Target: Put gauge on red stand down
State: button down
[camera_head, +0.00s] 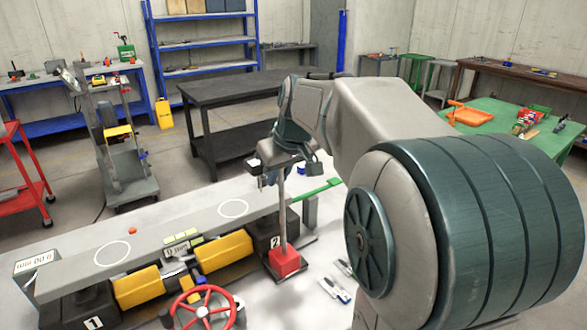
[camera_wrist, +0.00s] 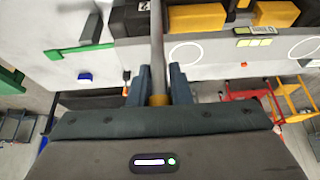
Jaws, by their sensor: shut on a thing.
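The gauge's red stand has a red block base (camera_head: 285,262) and a thin grey upright post (camera_head: 282,215). The base is at the near right end of the long grey beam, in front of the black jack marked 2 (camera_head: 268,238). I cannot tell whether the base touches the surface below it. My gripper (camera_head: 272,178) is high on the post. In the wrist view my gripper (camera_wrist: 158,78) is shut around the post (camera_wrist: 157,35), with a brass-coloured collar (camera_wrist: 158,99) between its fingers. The gauge itself is not clear, and the base is out of the wrist view.
The long grey beam (camera_head: 165,225) lies across two jacks, with yellow blocks (camera_head: 224,251) below. A red handwheel (camera_head: 203,310) is at the near side. Small tools (camera_head: 335,289) lie on the pale surface right of the base. A green bar (camera_head: 318,192) juts out behind.

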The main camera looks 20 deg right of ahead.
jog(key=w+a+f+p, duration=0.1)
jog(key=w+a+f, duration=0.1)
jog(key=a+f, duration=0.4)
jog(key=shift+x, duration=0.85)
jog(key=shift+s+a, duration=0.1)
jog(key=c, duration=1.3)
grip_release()
jog(key=shift+s+f, duration=0.15)
jog(key=shift+f, duration=0.1)
jog(key=shift+c, duration=0.2)
jog(key=a+v, duration=0.1)
jog(key=v, duration=1.1)
jog(key=s+f+m+g, duration=0.1)
jog(key=s+f, duration=0.5)
jog(key=s, duration=0.3)
jog(key=s+f+m+g+h, duration=0.1)
jog(key=s+f, duration=0.6)
jog(key=s, duration=0.3)
jog(key=shift+f, duration=0.25)
